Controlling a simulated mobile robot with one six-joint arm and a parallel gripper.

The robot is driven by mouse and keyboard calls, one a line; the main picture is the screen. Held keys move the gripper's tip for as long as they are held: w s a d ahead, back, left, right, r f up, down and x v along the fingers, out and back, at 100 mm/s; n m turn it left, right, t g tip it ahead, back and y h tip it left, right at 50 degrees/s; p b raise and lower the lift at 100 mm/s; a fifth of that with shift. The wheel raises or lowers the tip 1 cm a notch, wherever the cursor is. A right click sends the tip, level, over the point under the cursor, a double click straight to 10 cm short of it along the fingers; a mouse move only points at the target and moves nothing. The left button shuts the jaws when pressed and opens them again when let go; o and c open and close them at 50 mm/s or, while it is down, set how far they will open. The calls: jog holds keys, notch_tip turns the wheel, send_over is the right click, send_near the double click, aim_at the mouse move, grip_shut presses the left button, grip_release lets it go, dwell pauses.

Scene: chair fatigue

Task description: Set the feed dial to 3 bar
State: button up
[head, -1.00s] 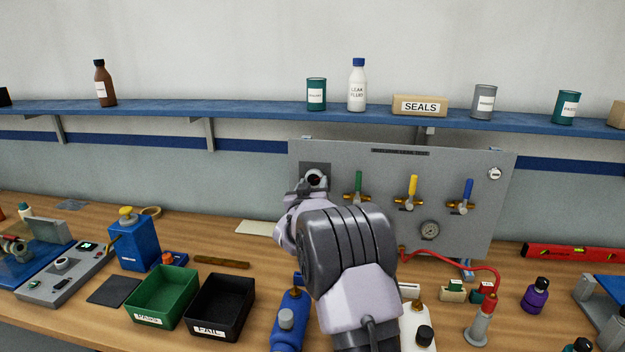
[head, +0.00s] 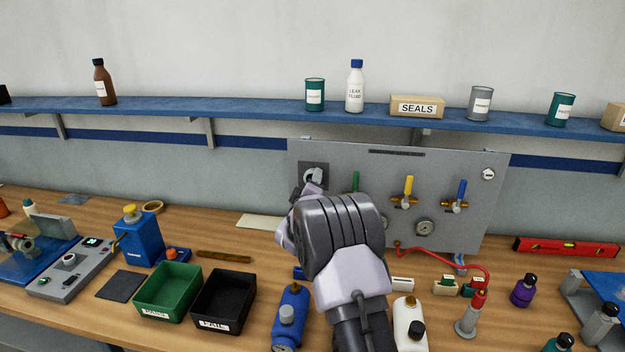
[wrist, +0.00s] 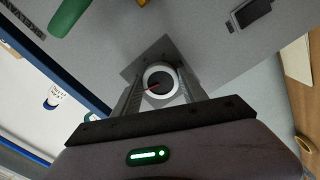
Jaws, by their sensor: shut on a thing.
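The feed dial (wrist: 160,86) is a round white-rimmed knob with a dark face and a red pointer, on a dark square plate (wrist: 127,70). The dial also shows in the head view (head: 313,174), at the upper left of the grey panel (head: 400,165). My gripper (wrist: 161,92) is shut on the dial, one finger on each side of it. In the head view my gripper (head: 306,190) is at the dial and partly covers it. I cannot read any scale marks or the setting.
A blue shelf (head: 230,110) runs above the panel.

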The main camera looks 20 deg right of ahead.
jog(key=shift+r+n+p, duration=0.1)
jog(key=shift+n+p, duration=0.45)
jog(key=shift+n, duration=0.95)
jog(key=o, duration=1.4)
jog(key=shift+s, duration=0.1)
jog(key=v, duration=1.7)
jog(key=shift+s+a, duration=0.15)
